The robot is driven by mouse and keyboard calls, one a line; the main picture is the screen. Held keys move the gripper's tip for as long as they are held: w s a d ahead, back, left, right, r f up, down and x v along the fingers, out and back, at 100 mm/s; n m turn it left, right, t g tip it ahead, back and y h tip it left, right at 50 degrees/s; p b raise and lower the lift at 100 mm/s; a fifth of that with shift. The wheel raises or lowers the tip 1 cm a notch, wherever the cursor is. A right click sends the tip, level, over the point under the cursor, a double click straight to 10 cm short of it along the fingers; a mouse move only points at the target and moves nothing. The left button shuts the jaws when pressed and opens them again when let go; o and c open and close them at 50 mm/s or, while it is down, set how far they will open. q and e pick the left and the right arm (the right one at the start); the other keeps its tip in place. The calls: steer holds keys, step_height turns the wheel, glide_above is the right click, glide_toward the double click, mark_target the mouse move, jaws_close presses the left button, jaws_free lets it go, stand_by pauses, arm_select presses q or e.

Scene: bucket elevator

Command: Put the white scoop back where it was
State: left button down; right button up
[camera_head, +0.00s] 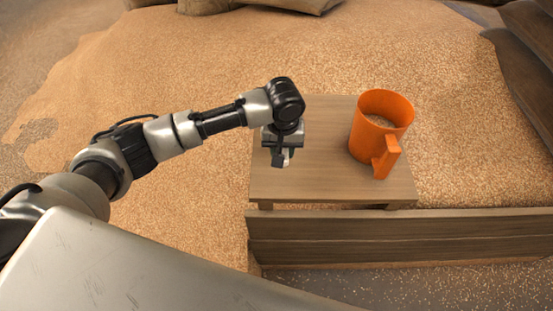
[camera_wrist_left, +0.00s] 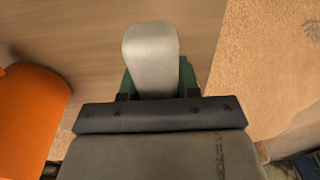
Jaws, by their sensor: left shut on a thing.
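My left gripper (camera_head: 279,157) hangs over the left part of the small wooden table (camera_head: 322,185). It is shut on the white scoop (camera_wrist_left: 150,52). In the left wrist view, the scoop's pale, rounded end sticks out past the green fingers, over the wood. In the head view the gripper and wrist hide most of the scoop, and only a small pale bit shows by the fingers. I cannot tell whether the scoop touches the tabletop. My right gripper is not in view.
An orange mug-shaped container (camera_head: 365,127) with grain inside stands on the table's right side, its handle towards me. It also shows in the left wrist view (camera_wrist_left: 28,120). A wooden board (camera_head: 400,234) runs along the front. Grain (camera_head: 180,75) surrounds the table, with sacks behind.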

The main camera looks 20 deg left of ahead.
arm_select(q)
steer(key=shift+s+a+f, duration=0.4)
steer(key=shift+a+f, duration=0.05)
steer(key=shift+a, duration=0.1)
steer(key=shift+f+b, duration=0.3)
steer(key=shift+f, duration=1.7)
steer(key=c, duration=0.8)
jaws_free()
steer(key=shift+f, duration=0.1)
